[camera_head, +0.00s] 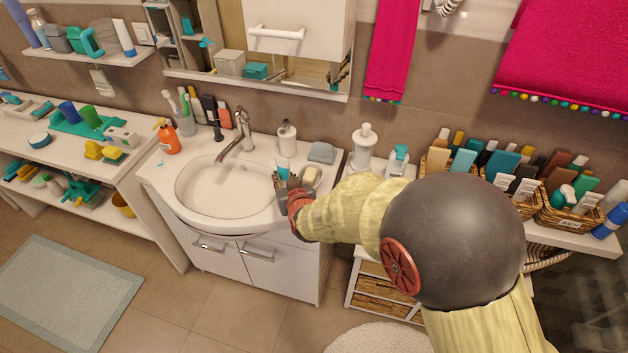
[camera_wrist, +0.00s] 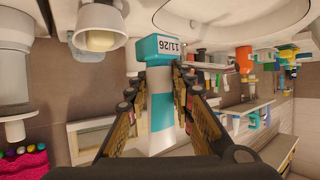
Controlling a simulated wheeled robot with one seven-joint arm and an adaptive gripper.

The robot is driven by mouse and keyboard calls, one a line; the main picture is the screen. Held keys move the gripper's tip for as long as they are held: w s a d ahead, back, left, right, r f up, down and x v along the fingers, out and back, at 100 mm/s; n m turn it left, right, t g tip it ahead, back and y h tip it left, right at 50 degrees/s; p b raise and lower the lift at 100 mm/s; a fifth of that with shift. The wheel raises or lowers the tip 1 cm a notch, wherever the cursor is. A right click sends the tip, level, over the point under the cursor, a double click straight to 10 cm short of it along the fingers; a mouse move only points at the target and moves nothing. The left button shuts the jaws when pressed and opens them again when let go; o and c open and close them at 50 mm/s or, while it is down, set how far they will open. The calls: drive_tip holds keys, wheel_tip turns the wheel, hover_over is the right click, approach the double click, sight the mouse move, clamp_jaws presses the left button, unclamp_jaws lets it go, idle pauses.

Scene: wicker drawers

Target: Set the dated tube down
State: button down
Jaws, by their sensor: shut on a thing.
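The dated tube (camera_wrist: 161,112) is white with teal bands, and the upside-down date "11/26" shows on its teal end in the wrist view. My gripper (camera_wrist: 158,92) is shut on it, with a finger on each side of its body. In the head view my gripper (camera_head: 287,183) is at the right front of the sink counter, and the tube's upper part (camera_head: 283,168) sticks up, roughly upright. The teal end is near the white counter; I cannot tell if it touches. The gripper hides the tube's lower part in the head view.
A cream soap (camera_head: 311,174) is close to the right of my gripper. The basin (camera_head: 222,187) lies to the left. Baskets of bottles (camera_head: 508,190) fill the right shelf.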

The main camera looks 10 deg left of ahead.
drive_tip(key=s+a+r+n+y, duration=0.1)
drive_tip(key=s+a+r, duration=0.3)
drive_tip(key=a, duration=0.5)
drive_tip(key=shift+g, duration=0.4)
drive_tip(key=w+d+f+b, duration=0.1)
drive_tip(key=d, duration=0.2)
drive_tip(key=w+d+f+b, duration=0.1)
drive_tip(key=d, duration=0.1)
drive_tip(key=d+f+b, duration=0.1)
drive_tip(key=d, duration=0.2)
drive_tip(key=shift+w+d, duration=0.3)
drive_tip(key=shift+w, duration=0.1)
drive_tip(key=d+f, duration=0.1)
drive_tip(key=d+f+b, duration=0.1)
drive_tip(key=f, duration=0.1)
drive_tip(key=d+f, duration=0.1)
drive_tip(key=d, duration=0.1)
drive_tip(key=shift+w+f+b, duration=0.3)
drive_tip(key=shift+w+f, duration=0.1)
drive_tip(key=f, duration=0.2)
drive_tip(key=f+b, duration=0.1)
drive_tip(key=f, duration=0.1)
drive_tip(key=shift+w+d, duration=0.1)
drive_tip(key=shift+d, duration=0.25)
drive_tip(key=c, duration=1.6)
unclamp_jaws()
drive_tip(key=shift+o, duration=0.3)
